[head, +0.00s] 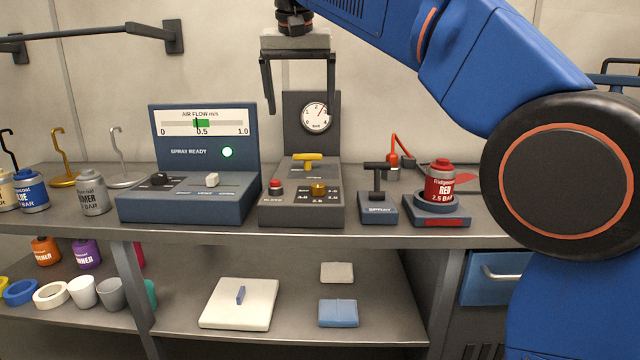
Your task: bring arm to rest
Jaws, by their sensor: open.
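My gripper (299,108) hangs pointing down in the upper middle of the head view, its two dark fingers wide apart with nothing between them. It is above and in front of the grey panel with the round gauge (317,117). My blue arm comes in from the right side, bent, and covers the right part of the bench. The grey control box (301,208) with yellow knobs and a red button stands below the gripper, with a visible gap between them in the picture.
The bench top (360,235) carries a spray panel (205,155), a black-lever block (378,207) and a red bottle (439,183) on a blue stand (437,211). Bottles and hooks stand left. A wall rail (100,36) is upper left.

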